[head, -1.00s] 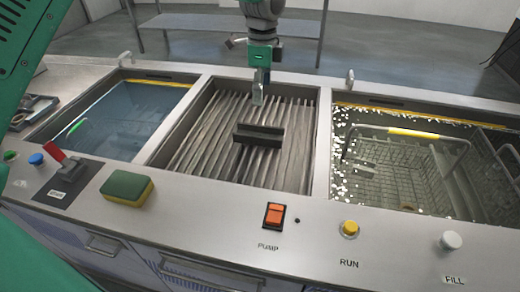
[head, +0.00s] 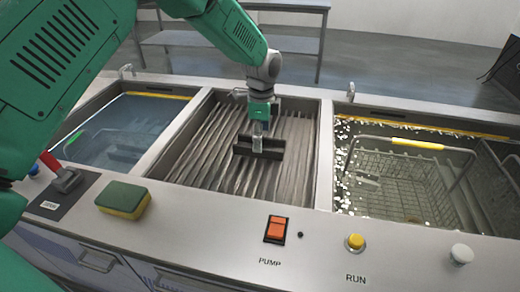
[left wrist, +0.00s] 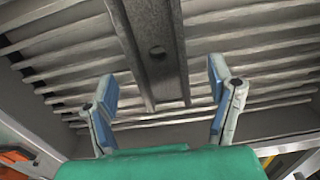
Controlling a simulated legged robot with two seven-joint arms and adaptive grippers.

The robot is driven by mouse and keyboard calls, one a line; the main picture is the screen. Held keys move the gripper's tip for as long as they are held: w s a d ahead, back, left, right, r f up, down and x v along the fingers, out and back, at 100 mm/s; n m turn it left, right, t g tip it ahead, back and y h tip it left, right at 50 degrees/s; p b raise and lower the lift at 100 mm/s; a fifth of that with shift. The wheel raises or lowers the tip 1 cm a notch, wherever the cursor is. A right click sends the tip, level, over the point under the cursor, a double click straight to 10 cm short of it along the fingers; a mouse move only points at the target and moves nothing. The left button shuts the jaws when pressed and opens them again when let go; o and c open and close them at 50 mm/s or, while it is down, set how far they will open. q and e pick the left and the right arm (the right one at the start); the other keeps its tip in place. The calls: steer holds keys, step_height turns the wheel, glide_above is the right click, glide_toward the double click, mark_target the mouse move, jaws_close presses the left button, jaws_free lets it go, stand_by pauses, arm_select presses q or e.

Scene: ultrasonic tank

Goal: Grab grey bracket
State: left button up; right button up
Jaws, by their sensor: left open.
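The grey bracket (head: 243,147), a dark channel-shaped piece, lies on the ribbed floor of the middle basin (head: 196,160). In the left wrist view my left gripper (left wrist: 160,95) is open, with one blue-padded finger on each side of the bracket's near end and gaps between. My right gripper is not in view.
A water-filled basin (head: 125,130) is on the left and a tank with a wire basket (head: 400,175) on the right. A sponge (head: 123,199), the orange pump switch (head: 276,229) and a yellow button (head: 355,241) are on the front ledge.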

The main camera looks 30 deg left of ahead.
arm_select(q)
step_height(320, 180, down, 4)
steer(key=shift+r, duration=0.2)
steer(key=c, duration=1.6)
steer(key=shift+r, duration=0.1)
steer(key=shift+r, duration=0.1)
